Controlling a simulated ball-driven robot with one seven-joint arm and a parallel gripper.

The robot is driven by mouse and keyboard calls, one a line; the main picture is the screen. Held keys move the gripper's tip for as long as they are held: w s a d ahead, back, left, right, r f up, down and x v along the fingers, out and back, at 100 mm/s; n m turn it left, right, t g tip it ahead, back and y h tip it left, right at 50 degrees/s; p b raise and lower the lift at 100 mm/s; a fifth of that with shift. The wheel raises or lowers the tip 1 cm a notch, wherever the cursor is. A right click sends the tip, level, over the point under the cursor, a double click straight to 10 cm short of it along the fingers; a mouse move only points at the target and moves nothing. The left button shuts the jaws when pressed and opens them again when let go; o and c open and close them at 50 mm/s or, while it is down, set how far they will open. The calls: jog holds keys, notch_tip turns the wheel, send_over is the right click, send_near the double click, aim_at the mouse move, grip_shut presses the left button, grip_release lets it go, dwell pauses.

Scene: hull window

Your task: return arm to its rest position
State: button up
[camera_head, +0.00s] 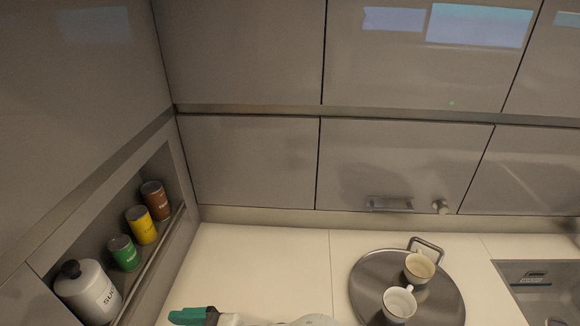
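My gripper (192,315) shows at the bottom edge, left of the middle, low in front of the pale counter. I see a teal finger part with a dark piece behind it, and a little of my white arm to its right. The lower part of the gripper is cut off by the frame, so its opening is hidden. No object shows in it. It is well left of the round metal tray (368,276).
The tray carries two mugs, a tan one (419,268) and a white one (399,303). A sink (545,285) is at the right. A wall niche at left holds several cans and a sugar jar (88,290). Counter (265,262) between is clear.

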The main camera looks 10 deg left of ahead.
jog(key=w+d+f+m+t+h, duration=0.2)
jog(key=w+d+f+m, duration=0.2)
jog(key=d, duration=0.4)
jog(key=w+d+f+m+t+h, duration=0.25)
jog(key=d+f, duration=0.25)
jog(key=d, duration=0.3)
jog(key=s+d+f+m+h, duration=0.2)
jog(key=d+m+h, duration=0.1)
jog(key=d, duration=0.6)
jog(key=s+d+f+m+t+h, duration=0.1)
jog(key=d+m, duration=0.4)
jog(key=d, duration=0.5)
jog(key=s+d+f+m+h, duration=0.3)
jog(key=d+f+m+h, duration=0.1)
jog(key=d, duration=0.6)
jog(key=shift+f+t+h, duration=0.15)
jog(key=shift+t+h, duration=0.2)
jog(key=shift+h, duration=0.4)
jog(key=s+d+f+g, duration=0.1)
jog(key=s+f, duration=0.1)
jog(key=s, duration=0.3)
jog(key=s+d+f+m+g, duration=0.1)
jog(key=s+f+g, duration=0.1)
jog(key=s+f, duration=0.1)
jog(key=shift+s+d+f+g+h, duration=0.3)
jog(key=shift+s+h, duration=0.1)
jog(key=shift+s, duration=0.5)
